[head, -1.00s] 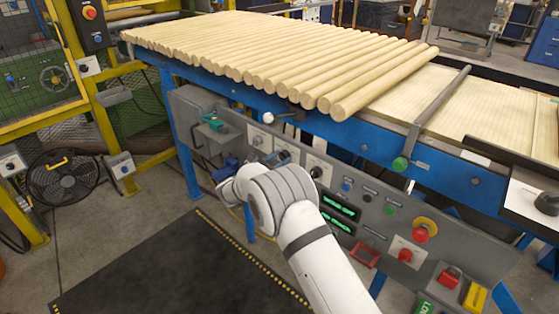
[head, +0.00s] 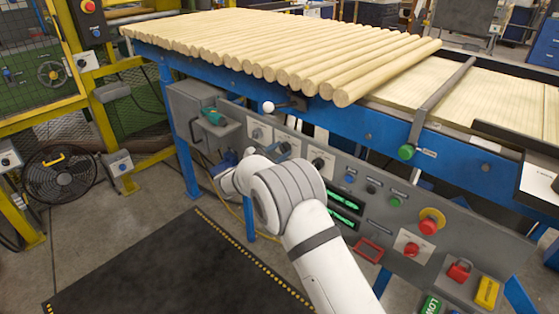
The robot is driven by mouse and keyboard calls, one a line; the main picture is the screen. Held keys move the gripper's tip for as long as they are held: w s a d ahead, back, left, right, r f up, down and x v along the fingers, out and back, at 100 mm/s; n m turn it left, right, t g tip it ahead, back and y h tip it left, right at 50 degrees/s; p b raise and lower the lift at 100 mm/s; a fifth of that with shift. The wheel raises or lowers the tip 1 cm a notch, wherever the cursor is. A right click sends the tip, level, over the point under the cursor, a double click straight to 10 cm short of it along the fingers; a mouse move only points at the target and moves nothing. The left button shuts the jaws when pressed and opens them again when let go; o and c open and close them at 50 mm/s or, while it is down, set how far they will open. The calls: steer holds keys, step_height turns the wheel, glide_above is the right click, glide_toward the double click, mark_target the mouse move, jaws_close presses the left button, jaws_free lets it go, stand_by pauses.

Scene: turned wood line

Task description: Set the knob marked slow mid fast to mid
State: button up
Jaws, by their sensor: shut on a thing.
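Three dark selector knobs on pale plates sit along the upper edge of the grey control panel: a left knob (head: 257,133), a middle knob (head: 284,148) and a right knob (head: 318,163). Their lettering is too small to read, so I cannot tell which is marked slow mid fast or where its pointer stands. My gripper (head: 277,152) shows only as a small dark part at the middle knob, shut on it. My white arm crosses in front of the panel and hides most of the gripper and the panel below the knobs.
A white-ball lever (head: 268,107) sticks out above. Wooden rods (head: 290,50) lie on the blue-framed table. A dark mat (head: 170,270) covers the floor.

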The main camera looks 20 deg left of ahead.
steer(key=m+b, duration=0.2)
steer(key=b, duration=0.1)
steer(key=m+b, duration=0.2)
steer(key=shift+f+b, duration=0.35)
steer(key=shift+b, duration=0.05)
steer(key=m+b, duration=0.3)
steer(key=b, duration=0.1)
steer(key=shift+r+m, duration=0.2)
steer(key=shift+m, duration=0.2)
steer(key=shift+r, duration=0.1)
steer(key=o, duration=1)
steer(key=p+v, duration=0.1)
steer(key=v, duration=0.7)
steer(key=shift+d, duration=0.1)
